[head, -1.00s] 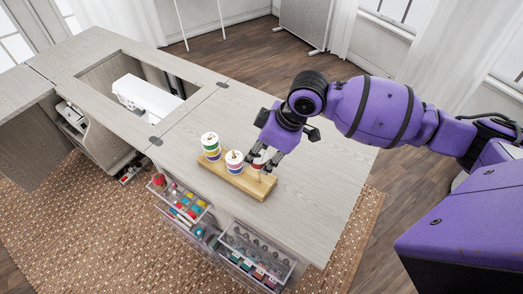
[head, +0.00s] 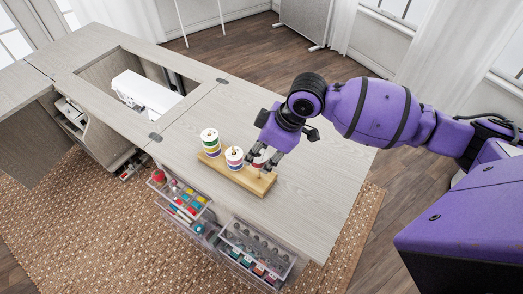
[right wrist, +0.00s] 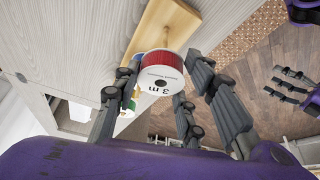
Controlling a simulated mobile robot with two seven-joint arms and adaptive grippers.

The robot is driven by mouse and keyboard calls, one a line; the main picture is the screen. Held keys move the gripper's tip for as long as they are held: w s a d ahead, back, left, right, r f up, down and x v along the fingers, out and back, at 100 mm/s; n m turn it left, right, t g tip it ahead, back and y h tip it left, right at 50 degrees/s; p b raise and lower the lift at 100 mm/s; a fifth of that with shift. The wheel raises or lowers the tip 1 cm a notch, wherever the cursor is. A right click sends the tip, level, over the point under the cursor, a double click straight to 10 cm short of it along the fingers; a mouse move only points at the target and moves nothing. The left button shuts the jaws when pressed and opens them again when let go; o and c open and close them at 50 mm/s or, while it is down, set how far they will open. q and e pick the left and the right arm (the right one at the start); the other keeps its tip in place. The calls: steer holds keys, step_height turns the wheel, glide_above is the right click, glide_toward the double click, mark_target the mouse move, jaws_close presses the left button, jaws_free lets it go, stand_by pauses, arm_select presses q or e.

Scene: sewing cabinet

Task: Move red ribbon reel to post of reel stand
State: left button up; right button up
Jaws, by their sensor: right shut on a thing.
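The red ribbon reel (right wrist: 160,61) shows red ribbon and a white end disc marked "3 m" in the right wrist view. My right gripper (head: 262,165) is shut on it at the right end of the reel stand. The stand is a long wooden base (head: 263,188) on the table, partly hidden by my fingers; its end also shows behind the reel in the right wrist view (right wrist: 168,22). I cannot tell whether the reel is around a post or above it. My left gripper (right wrist: 287,85) shows in the right wrist view, fingers apart, away from the stand.
Reels with green and purple (head: 210,141) and a white-topped reel (head: 234,157) stand on the base, left of my right gripper. A white sewing machine (head: 143,92) sits in the table opening. Open drawers (head: 180,203) hold spools below the front edge. The tabletop's right side is clear.

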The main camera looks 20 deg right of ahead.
arm_select(q)
steer(key=shift+s+a+f, duration=0.1)
steer(key=shift+s+f, duration=0.2)
arm_select(e)
steer(key=shift+f, duration=0.9)
steer(key=o, duration=1.1)
arm_select(q)
steer(key=shift+r, duration=0.15)
arm_select(e)
steer(key=v, duration=1.2)
steer(key=shift+a, duration=0.1)
arm_select(q)
steer(key=shift+w, duration=0.1)
